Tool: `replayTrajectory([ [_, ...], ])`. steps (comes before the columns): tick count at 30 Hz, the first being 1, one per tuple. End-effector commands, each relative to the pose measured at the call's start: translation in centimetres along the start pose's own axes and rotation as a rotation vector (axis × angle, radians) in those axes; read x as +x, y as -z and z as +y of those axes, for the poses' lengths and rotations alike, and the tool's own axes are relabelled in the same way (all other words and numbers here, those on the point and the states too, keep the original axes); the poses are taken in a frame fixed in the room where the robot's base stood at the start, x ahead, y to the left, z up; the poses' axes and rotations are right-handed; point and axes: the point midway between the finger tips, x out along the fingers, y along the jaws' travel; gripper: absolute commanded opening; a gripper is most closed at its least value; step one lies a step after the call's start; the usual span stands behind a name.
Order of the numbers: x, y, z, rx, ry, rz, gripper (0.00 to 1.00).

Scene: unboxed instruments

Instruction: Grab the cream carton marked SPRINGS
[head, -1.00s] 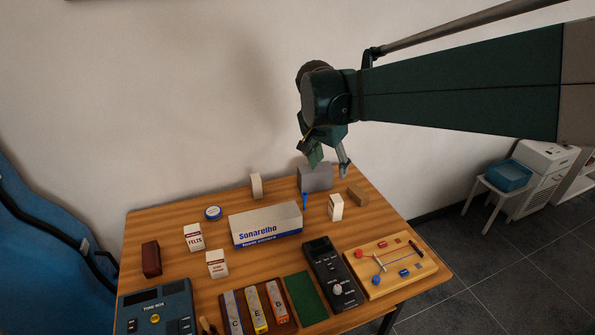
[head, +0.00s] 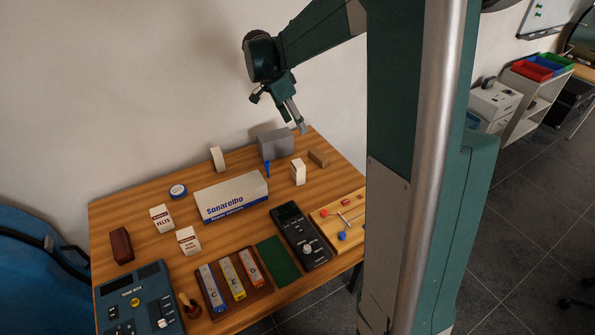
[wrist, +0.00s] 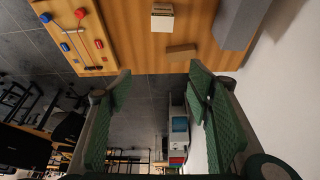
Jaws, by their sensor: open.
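Several small cream cartons stand on the wooden table. One at the front left reads FELTS (head: 162,219); a second labelled carton (head: 188,240) beside it has print too small to read. A third cream carton (head: 298,172) stands at the right, and it shows near the top of the wrist view (wrist: 162,20) with a dark, unreadable label. A plain-looking pale block (head: 217,159) stands at the back. I cannot tell which is marked SPRINGS. My gripper (head: 288,112) is open and empty above the table's back edge, apart from every carton; its green pads show in the wrist view (wrist: 159,80).
The grey box (head: 276,145) and a small brown block (head: 318,158) are near the third carton. A long Sonarelho box (head: 232,196) lies mid-table. Instruments, including a black device (head: 300,235), fill the front. A wall rises behind the table.

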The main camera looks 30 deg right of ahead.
Motion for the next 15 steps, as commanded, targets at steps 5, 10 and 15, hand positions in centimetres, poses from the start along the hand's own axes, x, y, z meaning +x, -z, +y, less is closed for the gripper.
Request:
replayTrajectory([
  [5, 2.7, -0.8, -0.4, 0.022, -0.01, 0.004, 0.51],
  [10, 6.4, -2.3, -0.4, 0.021, -0.009, 0.004, 0.51],
  [15, 10.8, -4.1, -0.4, 0.02, -0.009, 0.004, 0.51],
])
